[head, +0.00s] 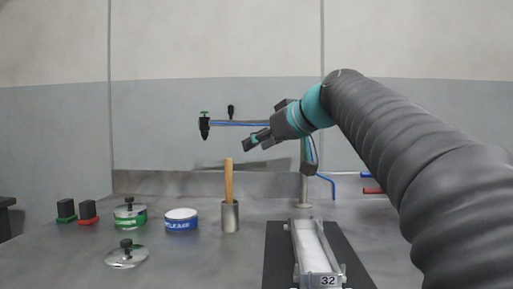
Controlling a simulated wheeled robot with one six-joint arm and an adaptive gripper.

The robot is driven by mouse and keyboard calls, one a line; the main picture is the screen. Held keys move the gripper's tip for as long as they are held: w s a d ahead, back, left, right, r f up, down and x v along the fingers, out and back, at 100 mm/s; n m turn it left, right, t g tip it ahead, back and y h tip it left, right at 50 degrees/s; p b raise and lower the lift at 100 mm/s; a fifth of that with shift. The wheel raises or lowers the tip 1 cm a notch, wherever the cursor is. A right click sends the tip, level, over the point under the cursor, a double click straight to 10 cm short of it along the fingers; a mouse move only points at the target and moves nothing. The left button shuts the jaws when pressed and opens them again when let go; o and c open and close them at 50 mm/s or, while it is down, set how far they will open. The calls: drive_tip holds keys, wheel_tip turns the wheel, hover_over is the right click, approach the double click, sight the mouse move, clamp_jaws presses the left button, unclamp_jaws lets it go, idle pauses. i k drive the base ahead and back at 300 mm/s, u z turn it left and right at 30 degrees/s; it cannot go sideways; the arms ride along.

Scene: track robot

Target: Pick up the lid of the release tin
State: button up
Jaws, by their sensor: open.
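The release tin (181,225) is a low blue tin with white lettering, standing on the metal bench left of centre. Its top is uncovered and shows a pale, whitish content. A round silvery lid (127,257) with a black knob lies flat on the bench in front of the tins, to the left, apart from the release tin. My gripper (252,142) is open and empty, high above the bench, up and to the right of the tin and lid. Its fingers point left.
A green tin (130,220) with a knobbed lid on it stands left of the release tin. A metal cup (230,217) holds an upright wooden handle (228,180). A metal mould (315,252) marked 32 lies on a dark mat. A hose arm with nozzle (205,127) hangs behind.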

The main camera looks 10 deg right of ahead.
sight(128, 254)
drive_tip(key=k, duration=1)
